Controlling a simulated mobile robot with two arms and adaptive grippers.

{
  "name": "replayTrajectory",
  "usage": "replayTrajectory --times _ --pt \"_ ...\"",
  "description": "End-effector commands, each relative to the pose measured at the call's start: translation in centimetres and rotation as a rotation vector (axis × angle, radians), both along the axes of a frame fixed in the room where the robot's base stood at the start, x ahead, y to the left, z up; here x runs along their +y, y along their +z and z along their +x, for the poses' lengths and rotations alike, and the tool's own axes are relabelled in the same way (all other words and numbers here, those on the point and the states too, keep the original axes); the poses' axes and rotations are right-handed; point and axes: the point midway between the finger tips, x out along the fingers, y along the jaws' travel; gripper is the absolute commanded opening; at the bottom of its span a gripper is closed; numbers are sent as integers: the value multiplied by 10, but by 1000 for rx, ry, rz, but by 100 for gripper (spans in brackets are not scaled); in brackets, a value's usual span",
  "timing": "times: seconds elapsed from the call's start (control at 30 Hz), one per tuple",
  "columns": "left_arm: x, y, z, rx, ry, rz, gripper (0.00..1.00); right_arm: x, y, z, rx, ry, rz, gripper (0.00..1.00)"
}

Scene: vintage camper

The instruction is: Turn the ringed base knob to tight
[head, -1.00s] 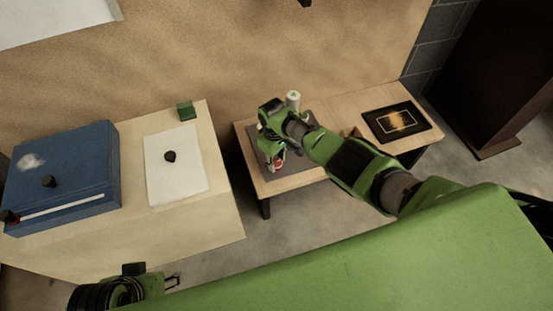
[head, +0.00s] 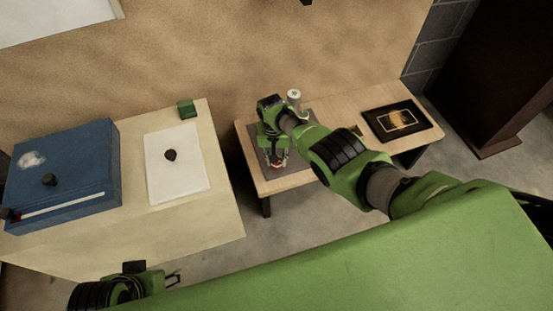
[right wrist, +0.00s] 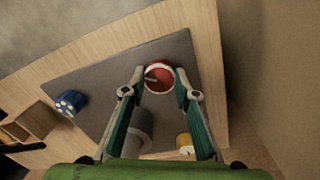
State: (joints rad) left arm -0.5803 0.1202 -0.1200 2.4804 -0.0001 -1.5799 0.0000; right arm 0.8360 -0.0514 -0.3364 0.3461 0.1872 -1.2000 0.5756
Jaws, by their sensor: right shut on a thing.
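In the right wrist view a red round knob (right wrist: 160,78) with a white ring around it and a pale pointer line sits on a grey plate (right wrist: 95,75). My right gripper (right wrist: 159,80) is shut on this knob, one fingertip at each side. In the head view my right gripper (head: 275,160) reaches down onto the grey plate (head: 252,143) on the low wooden table, and its fingers mostly hide the knob. My left gripper (head: 174,280) is open and empty at the bottom left, away from the table.
A blue knob (right wrist: 71,102), a grey cylinder (right wrist: 140,128) and a yellow-topped piece (right wrist: 185,142) stand near the ringed knob. A black framed panel (head: 402,122) lies on the table's right. At left are a blue box (head: 85,165), a white sheet (head: 190,180) and a green block (head: 186,109).

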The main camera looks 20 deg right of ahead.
Motion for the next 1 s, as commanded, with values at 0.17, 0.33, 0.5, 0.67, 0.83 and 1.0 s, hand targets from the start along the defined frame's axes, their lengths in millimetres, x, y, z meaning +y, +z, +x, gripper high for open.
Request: replayTrajectory --times 0.17,0.33,0.5,0.67,0.83,1.0 --pt "0 -3 0 0 0 0 45 1 0 1 -1 -167 2 6" --pt "0 -4 0 0 0 0 45 1 0 2 -2 -326 2 6" --pt "0 -6 0 0 0 0 45 1 0 2 -2 -469 2 6" --pt "0 -6 0 0 0 0 45 0 0 2 -2 -579 2 6" --pt "0 -7 0 0 0 0 45 0 0 2 -3 -663 1 6" --pt "0 -7 0 0 0 0 45 0 1 2 -3 -712 1 6"
